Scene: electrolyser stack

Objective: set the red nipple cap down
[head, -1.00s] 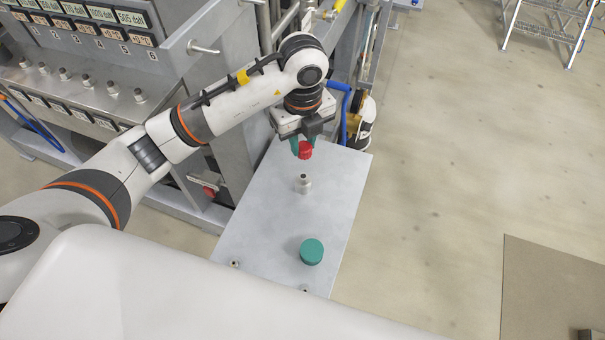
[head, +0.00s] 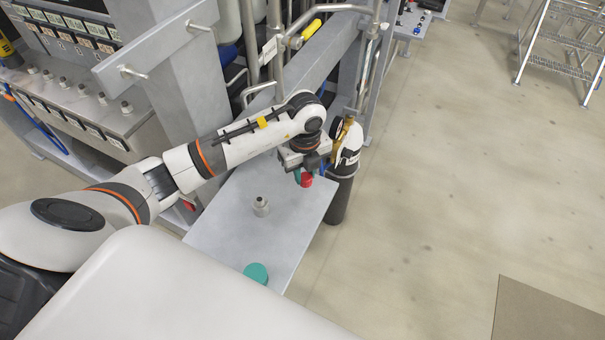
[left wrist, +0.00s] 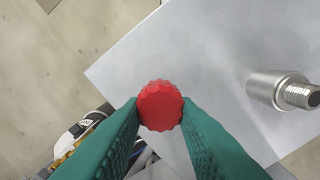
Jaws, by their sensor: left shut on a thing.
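My left gripper (head: 304,179) is over the far right part of the grey table plate (head: 230,234). It is shut on the red nipple cap (head: 307,181). In the left wrist view the red cap (left wrist: 160,106) sits between the green fingertips, with the plate (left wrist: 205,60) below it. I cannot tell exactly how high the cap is above the plate. My right gripper is not in view.
A green round object (head: 256,273) is at the plate's near end. A gas cylinder (head: 341,185) with a white top stands just beyond the plate's far right corner. The stack frame with pipes (head: 270,60) rises behind. The plate between nipple and gripper is clear.

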